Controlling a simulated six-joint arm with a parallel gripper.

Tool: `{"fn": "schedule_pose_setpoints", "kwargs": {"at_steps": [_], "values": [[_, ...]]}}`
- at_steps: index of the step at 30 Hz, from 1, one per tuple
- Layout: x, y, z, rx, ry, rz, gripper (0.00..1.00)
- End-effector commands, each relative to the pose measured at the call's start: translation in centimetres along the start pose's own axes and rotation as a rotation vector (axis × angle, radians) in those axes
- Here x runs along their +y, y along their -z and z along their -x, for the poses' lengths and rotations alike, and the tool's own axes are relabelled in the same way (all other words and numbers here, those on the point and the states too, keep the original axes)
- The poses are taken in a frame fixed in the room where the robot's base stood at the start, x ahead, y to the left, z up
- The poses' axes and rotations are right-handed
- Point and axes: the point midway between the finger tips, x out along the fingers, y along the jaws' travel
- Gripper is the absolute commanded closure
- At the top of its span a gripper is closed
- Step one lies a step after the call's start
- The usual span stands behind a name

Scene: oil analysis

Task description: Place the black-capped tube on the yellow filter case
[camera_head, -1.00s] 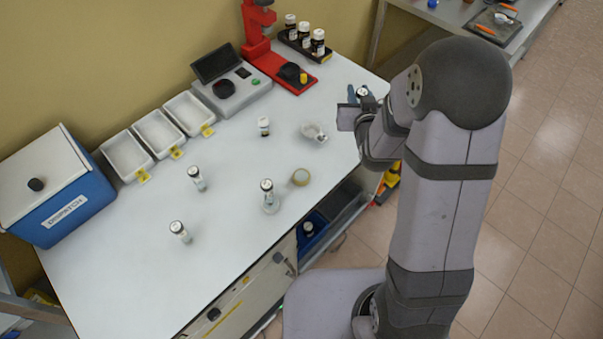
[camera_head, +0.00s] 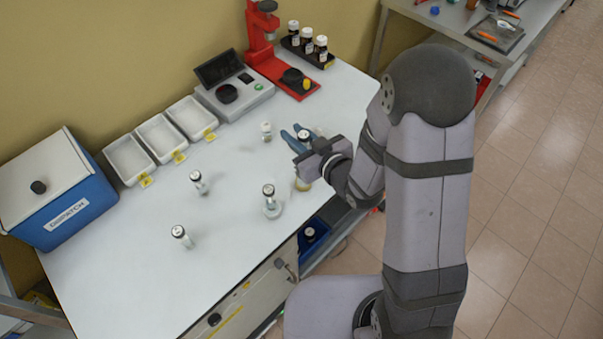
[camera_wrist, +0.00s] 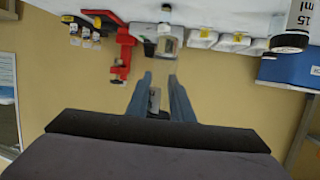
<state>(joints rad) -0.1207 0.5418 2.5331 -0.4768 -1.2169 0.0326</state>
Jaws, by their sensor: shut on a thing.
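My gripper (camera_head: 295,137) has blue fingers, shut on a black-capped tube (camera_head: 303,135); only the tube's top shows in the head view. In the wrist view the fingers (camera_wrist: 160,76) point away from the camera, and a small greyish thing shows between them, too unclear to name. The yellow filter case (camera_head: 303,185) is a small round yellowish case near the table's front edge, partly hidden by my gripper. The held tube is behind and above it in the head view, apart from it as far as I can tell.
A capped tube stands on a clear round case (camera_head: 272,210) left of the yellow one. Two more tubes (camera_head: 198,183) (camera_head: 182,236) stand further left, and a small vial (camera_head: 266,132) behind. White trays (camera_head: 130,160), a scale (camera_head: 237,93), a red press (camera_head: 283,73) and a blue box (camera_head: 60,195) line the back and left.

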Motion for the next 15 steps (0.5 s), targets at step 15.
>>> {"fn": "schedule_pose_setpoints", "kwargs": {"at_steps": [15], "values": [[0.0,-5.0,-1.5,-0.003,-0.001,-0.001,1.00]]}}
